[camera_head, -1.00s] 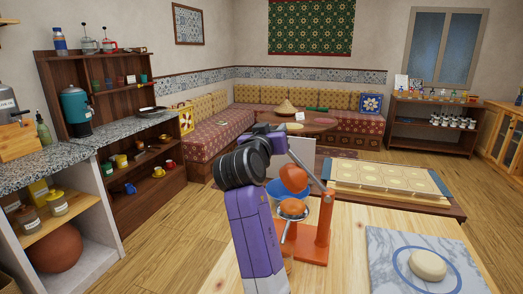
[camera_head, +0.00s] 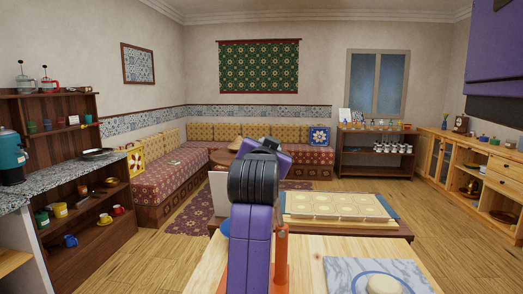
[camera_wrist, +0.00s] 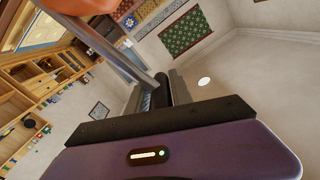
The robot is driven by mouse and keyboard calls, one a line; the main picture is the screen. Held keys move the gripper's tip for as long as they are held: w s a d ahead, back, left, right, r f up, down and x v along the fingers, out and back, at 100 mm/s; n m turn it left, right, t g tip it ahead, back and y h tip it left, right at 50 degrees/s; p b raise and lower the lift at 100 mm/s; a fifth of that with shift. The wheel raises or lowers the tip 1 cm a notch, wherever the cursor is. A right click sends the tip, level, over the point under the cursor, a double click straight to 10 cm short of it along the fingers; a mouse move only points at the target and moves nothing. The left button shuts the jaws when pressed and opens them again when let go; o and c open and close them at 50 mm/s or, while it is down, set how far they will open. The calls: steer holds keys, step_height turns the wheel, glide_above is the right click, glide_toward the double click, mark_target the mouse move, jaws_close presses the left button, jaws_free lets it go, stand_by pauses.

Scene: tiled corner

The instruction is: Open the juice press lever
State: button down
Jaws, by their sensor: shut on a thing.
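The orange juice press stand (camera_head: 281,262) shows as a narrow post just right of my arm in the head view. My arm hides the rest of the press there. In the wrist view, part of an orange press piece (camera_wrist: 80,6) shows at the top left. A grey metal lever bar (camera_wrist: 125,62) slants from it down to my gripper (camera_wrist: 167,92). My gripper is shut on the dark grip at the lever's end. My gripper's fingers are hidden behind my arm in the head view.
The press stands on a light wooden table (camera_head: 310,252). A low table (camera_head: 400,232) with a patterned tray (camera_head: 335,206) stands behind.

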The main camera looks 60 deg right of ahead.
steer(key=shift+s, duration=0.1)
stand_by(0.3)
steer(key=c, duration=1.2)
jaws_free()
steer(key=b+v, duration=0.1)
steer(key=v, duration=0.6)
steer(key=shift+a, duration=0.35)
steer(key=shift+s, duration=0.1)
